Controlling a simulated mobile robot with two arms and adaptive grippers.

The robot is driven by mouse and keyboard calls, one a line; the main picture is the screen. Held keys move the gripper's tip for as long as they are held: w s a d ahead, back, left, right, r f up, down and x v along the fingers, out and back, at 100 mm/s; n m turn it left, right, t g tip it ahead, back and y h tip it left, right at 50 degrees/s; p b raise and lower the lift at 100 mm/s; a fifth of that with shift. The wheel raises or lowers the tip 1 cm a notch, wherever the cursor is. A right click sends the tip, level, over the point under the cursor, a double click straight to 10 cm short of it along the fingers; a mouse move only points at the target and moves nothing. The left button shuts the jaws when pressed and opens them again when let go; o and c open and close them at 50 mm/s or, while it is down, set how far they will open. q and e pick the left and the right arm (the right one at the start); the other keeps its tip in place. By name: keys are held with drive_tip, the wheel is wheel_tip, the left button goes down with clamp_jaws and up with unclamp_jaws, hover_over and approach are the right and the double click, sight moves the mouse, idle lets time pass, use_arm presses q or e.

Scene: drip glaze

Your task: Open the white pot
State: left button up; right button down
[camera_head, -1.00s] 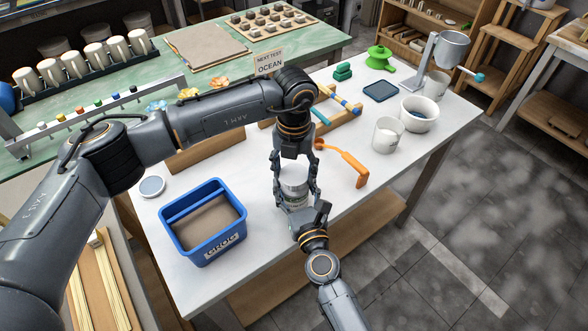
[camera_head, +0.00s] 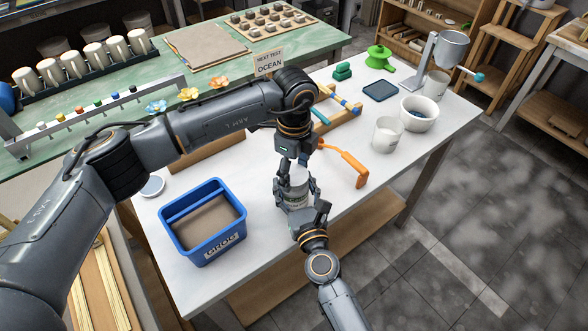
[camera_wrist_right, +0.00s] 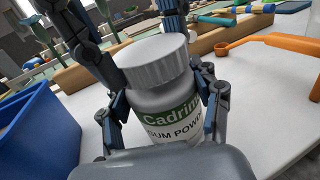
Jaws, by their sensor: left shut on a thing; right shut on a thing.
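The white pot (camera_head: 298,198) is a small upright jar at the front edge of the white table, largely hidden by my grippers. The right wrist view shows its grey-white body and green label (camera_wrist_right: 172,122), with the ribbed white lid (camera_wrist_right: 155,62) sitting on top. My right gripper (camera_wrist_right: 165,118) is shut on the pot's body, one finger at each side. My left gripper (camera_head: 297,180) reaches down from above, shut on the lid; its fingers flank the lid in the right wrist view.
A blue bin (camera_head: 205,222) stands close left of the pot. An orange-handled tool (camera_head: 350,163) lies to the right, near a wooden rack (camera_head: 340,120). A white cup (camera_head: 387,134) and a white bowl (camera_head: 419,114) stand further right. A small round disc (camera_head: 152,187) lies behind the bin.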

sight(294, 174)
use_arm(q)
drive_tip(key=shift+r, duration=0.2)
use_arm(e)
drive_tip(key=shift+f, duration=0.1)
use_arm(q)
drive_tip(key=shift+r, duration=0.9)
drive_tip(key=shift+r, duration=0.1)
drive_tip(key=shift+r, duration=1.95)
use_arm(e)
drive_tip(key=shift+c, duration=1.1)
unclamp_jaws()
